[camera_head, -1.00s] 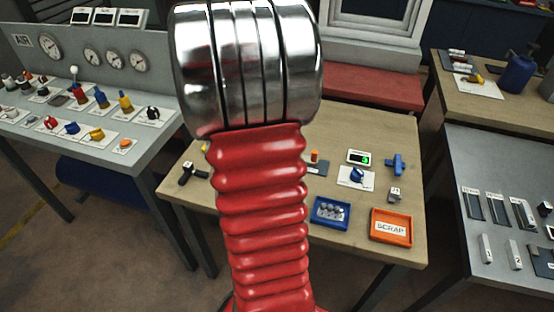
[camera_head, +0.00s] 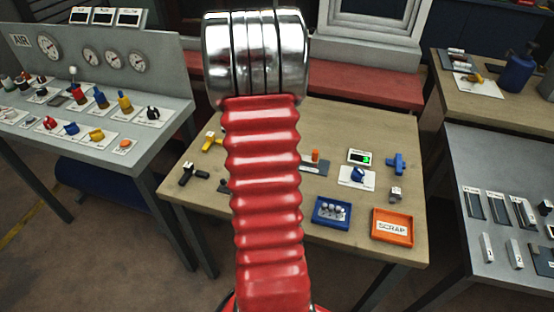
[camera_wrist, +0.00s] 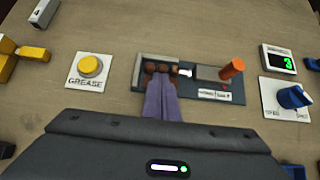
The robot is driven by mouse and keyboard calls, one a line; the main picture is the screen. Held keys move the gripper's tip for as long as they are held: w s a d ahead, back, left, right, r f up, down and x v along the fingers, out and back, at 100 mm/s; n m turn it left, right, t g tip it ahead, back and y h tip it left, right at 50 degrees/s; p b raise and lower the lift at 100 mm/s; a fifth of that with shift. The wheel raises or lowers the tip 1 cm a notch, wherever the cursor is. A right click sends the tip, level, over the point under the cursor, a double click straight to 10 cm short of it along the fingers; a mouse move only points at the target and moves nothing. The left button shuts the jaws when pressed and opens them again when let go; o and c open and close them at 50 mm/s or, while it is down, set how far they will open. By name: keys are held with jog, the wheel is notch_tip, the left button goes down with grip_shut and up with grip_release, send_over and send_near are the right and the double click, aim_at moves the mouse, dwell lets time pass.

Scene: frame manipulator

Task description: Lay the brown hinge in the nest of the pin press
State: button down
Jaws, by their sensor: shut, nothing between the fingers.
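The pin press shows in the wrist view as a dark plate (camera_wrist: 207,94) with an orange knob (camera_wrist: 231,68) and a pale metal pin at its middle. The brown hinge (camera_wrist: 160,68) shows as rounded brown knuckles at the left end of the press, in the nest area. My gripper (camera_wrist: 160,82) is shut, its purple fingers together with their tips right at the hinge's near side. They hide part of it, and I cannot tell whether they touch it. In the head view my red arm hides the gripper and the hinge; the press (camera_head: 315,166) shows just right of the arm.
A yellow GREASE button (camera_wrist: 91,66) is left of the press. A counter (camera_wrist: 279,61) reading 3 and a blue switch (camera_wrist: 293,97) are to its right. A blue tray (camera_head: 331,212) and an orange SCRAP tray (camera_head: 392,225) lie along the table's front.

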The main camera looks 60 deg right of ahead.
jog(key=shift+w+d, duration=0.15)
jog(key=shift+d, duration=0.7)
jog(key=shift+a, duration=0.15)
jog(key=a, duration=0.4)
jog(key=shift+s, duration=0.3)
jog(key=v, duration=0.5)
jog(key=shift+v, duration=2.4)
